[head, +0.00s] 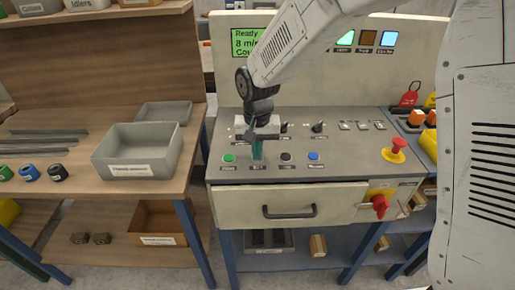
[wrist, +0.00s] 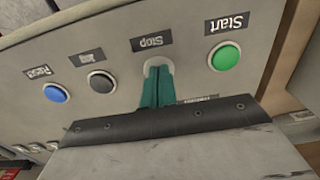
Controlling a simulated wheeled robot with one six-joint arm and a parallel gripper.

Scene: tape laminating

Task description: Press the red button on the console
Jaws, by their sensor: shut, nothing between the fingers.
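The console (head: 350,168) has a grey sloped panel with a row of small buttons. My gripper (head: 257,157) is shut and empty, its teal fingers pointing down at the spot between the green and black buttons. In the wrist view the fingertips (wrist: 158,70) cover the button at the "Stop" label (wrist: 153,44); only part of its pale ring (wrist: 158,62) shows. The button's colour is hidden, and I cannot tell whether the tips touch it. The green Start button (wrist: 224,55), black button (wrist: 101,81) and blue Reset button (wrist: 55,93) are uncovered.
A red mushroom knob (head: 399,143) on a yellow base stands at the panel's right. A red rotary switch (head: 380,205) is on the front, beside a drawer handle (head: 290,211). Small knobs (head: 319,128) sit behind the button row. A grey bin (head: 140,150) stands on the left bench.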

